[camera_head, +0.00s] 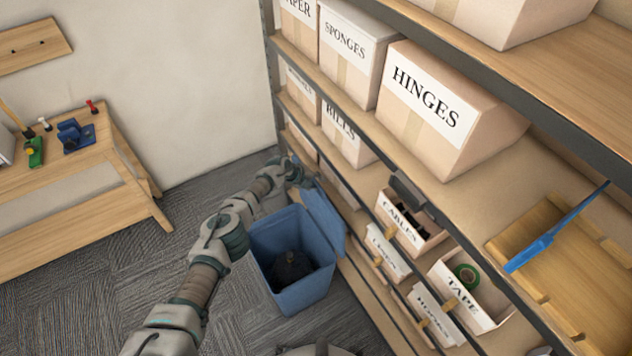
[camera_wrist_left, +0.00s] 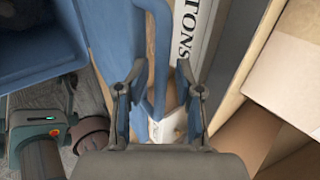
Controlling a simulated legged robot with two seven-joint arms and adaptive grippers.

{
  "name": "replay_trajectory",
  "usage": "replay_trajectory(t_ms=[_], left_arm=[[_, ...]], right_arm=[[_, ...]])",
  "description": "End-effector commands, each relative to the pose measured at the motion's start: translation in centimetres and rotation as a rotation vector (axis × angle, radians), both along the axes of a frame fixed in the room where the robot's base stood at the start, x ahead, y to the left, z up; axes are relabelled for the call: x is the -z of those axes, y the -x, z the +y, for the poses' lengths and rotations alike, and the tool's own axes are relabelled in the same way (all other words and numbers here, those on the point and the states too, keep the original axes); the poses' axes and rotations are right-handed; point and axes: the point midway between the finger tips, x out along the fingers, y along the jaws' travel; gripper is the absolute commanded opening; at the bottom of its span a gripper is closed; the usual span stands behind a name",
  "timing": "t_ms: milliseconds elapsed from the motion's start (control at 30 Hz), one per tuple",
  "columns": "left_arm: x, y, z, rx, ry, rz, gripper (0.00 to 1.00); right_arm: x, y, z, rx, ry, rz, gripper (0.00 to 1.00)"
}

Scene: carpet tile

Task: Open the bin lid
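The blue bin (camera_head: 292,296) stands on the carpet against the shelf, with a dark bag (camera_head: 290,270) inside. Its blue lid (camera_head: 323,222) is raised and tilted back on the shelf side, so the mouth is open. My left gripper (camera_head: 296,172) is at the far end of the lid, its fingers small and partly hidden in the head view. In the left wrist view, the fingers of this gripper (camera_wrist_left: 160,92) are spread apart, with a blue bar of the lid (camera_wrist_left: 160,60) between them. I cannot tell whether they touch it. My right gripper does not show.
The shelf holds several labelled cartons, such as a HINGES box (camera_head: 440,105), and small boxes such as the TAPE box (camera_head: 475,290). A wooden workbench (camera_head: 110,150) stands at the left. Carpet (camera_head: 110,270) is free between bench and bin.

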Motion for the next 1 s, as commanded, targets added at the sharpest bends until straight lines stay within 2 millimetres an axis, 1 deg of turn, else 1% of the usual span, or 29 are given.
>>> replay_trajectory(t_ms=[367, 533, 667, 800, 967, 1000], left_arm=[[-0.1, -0.1, 0.2, -0.003, -0.002, -0.003, 0.37], [-0.7, -0.2, 0.7, -0.003, -0.002, -0.008, 0.37], [-1.6, 0.2, 1.3, -0.001, -0.003, -0.009, 0.37], [-2.7, 1.1, 2.0, -0.001, -0.002, -0.005, 0.37], [-5.0, 2.1, 3.7, -0.002, -0.003, -0.007, 0.37], [-5.7, 2.3, 4.1, -0.002, -0.003, -0.007, 0.37]], right_arm=[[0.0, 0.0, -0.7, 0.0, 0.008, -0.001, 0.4], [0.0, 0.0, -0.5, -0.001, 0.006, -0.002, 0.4], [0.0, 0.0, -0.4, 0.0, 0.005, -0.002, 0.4], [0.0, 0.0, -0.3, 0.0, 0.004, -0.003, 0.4], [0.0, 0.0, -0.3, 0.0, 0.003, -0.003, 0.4], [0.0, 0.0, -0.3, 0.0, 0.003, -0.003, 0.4]])
